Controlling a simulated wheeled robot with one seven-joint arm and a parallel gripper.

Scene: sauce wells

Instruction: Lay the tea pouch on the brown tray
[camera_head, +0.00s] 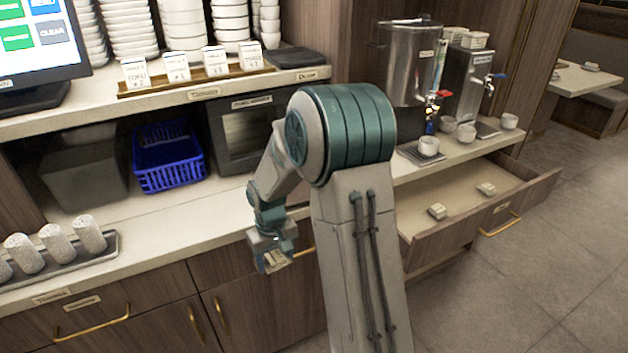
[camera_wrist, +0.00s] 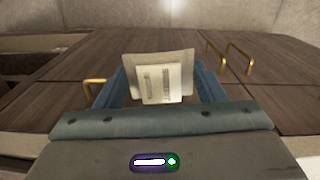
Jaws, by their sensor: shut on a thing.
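A pale tea pouch (camera_wrist: 185,65) with a label on its face is held between the two blue fingers of my gripper (camera_wrist: 161,86) in the wrist view. In the head view my gripper (camera_head: 272,260) hangs in front of the counter edge, with the small pale pouch (camera_head: 275,259) at its tip. The gripper is shut on the pouch, clear of any surface. A brown-gold tray (camera_head: 152,92) lies on the upper shelf at the back, with upright cards on it. I cannot tell for sure that it is the brown tray of the task.
An open drawer (camera_head: 530,192) at right holds two small pale items. A blue basket (camera_head: 168,165) sits under the shelf. Metal dispensers (camera_head: 408,65) stand at back right.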

